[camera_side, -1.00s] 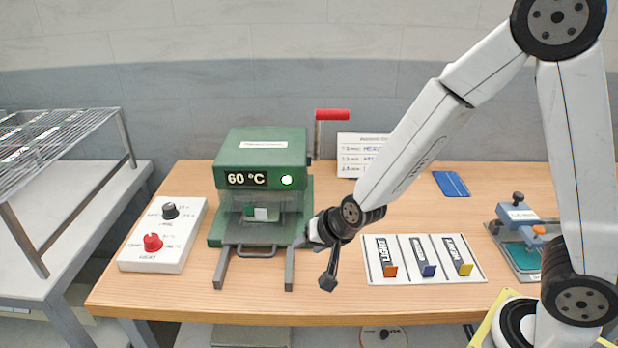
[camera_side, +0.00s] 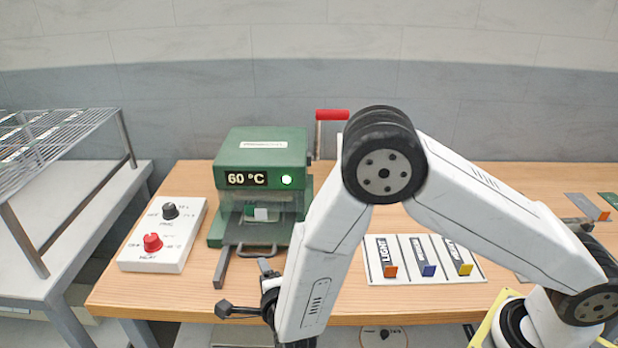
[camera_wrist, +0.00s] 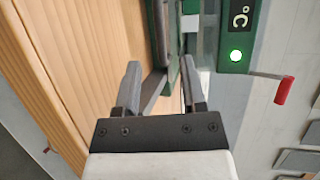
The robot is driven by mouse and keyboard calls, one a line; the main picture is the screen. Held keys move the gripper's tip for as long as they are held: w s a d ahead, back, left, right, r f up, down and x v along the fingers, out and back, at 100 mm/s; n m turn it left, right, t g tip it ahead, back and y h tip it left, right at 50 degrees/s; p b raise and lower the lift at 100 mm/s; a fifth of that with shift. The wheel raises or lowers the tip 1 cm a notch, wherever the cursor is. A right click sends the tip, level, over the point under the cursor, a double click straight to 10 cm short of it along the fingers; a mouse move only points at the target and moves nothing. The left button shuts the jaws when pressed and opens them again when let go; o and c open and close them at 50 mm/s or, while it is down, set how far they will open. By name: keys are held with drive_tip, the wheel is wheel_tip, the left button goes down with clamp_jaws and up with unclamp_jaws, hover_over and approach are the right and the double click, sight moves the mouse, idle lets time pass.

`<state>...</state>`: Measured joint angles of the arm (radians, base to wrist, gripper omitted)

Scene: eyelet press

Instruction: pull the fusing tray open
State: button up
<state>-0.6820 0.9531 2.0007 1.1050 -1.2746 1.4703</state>
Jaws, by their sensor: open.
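The green press (camera_side: 262,150) stands at the back left of the table, its display reading 60 °C beside a lit green light. Its fusing tray sits low in the front, with a dark handle (camera_side: 258,251) facing out between two grey rails (camera_side: 222,268). The right rail is hidden behind my arm. My gripper (camera_side: 266,265) is just in front of the handle, fingers pointing at the press. In the wrist view my gripper (camera_wrist: 161,78) is open.
A white control box (camera_side: 163,235) with a black and a red knob lies left of the press. A red-handled lever (camera_side: 332,115) rises at the press's right. A panel of labelled slots (camera_side: 405,277) lies to the right. A wire rack (camera_side: 50,145) stands at far left.

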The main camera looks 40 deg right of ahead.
sight(256, 256)
drive_tip(key=shift+x, duration=3.85)
clamp_jaws()
drive_tip(key=shift+r, duration=0.1)
